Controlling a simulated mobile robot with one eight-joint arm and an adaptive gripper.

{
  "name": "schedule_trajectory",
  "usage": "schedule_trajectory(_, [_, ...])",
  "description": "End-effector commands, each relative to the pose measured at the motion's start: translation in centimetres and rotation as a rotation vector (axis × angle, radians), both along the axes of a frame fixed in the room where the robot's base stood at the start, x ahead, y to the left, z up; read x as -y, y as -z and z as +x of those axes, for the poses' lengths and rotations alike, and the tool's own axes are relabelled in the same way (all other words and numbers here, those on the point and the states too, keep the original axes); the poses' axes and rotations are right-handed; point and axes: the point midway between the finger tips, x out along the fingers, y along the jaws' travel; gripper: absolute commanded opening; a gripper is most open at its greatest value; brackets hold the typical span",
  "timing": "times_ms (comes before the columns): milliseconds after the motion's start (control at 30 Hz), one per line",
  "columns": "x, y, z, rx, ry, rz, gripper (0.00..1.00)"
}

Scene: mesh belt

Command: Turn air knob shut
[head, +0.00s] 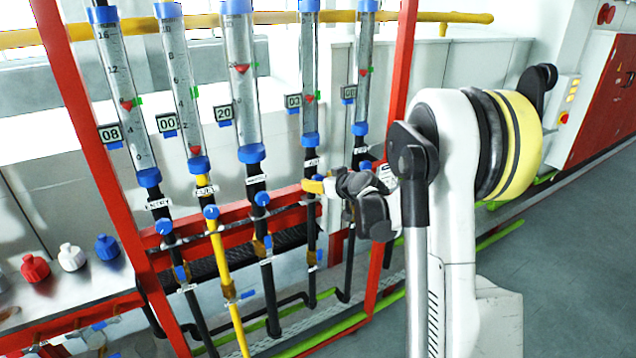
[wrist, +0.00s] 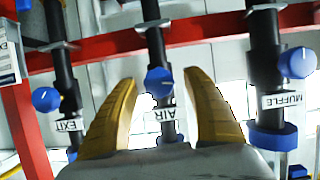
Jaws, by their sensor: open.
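The air knob (wrist: 159,81) is a round blue knob on a black pipe, beside the AIR label (wrist: 166,114) in the wrist view. My gripper (wrist: 165,88) is open, with one yellow finger on each side of the knob and visible gaps between.
The EXIT knob (wrist: 46,99) and the MUFFLE knob (wrist: 297,62) flank the fingers on neighbouring pipes. A red frame (head: 75,110) surrounds the tubes. Red, white and blue capped bottles (head: 72,257) stand at lower left. Open floor (head: 560,240) lies at right.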

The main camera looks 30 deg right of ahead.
Motion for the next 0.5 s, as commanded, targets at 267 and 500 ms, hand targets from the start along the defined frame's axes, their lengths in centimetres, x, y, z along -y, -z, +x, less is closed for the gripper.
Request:
schedule_trajectory(267, [-0.01, 0.24, 0.59, 0.000, 0.000, 0.000, 0.58])
schedule_trajectory(500, [-0.01, 0.22, 0.57, 0.000, 0.000, 0.000, 0.14])
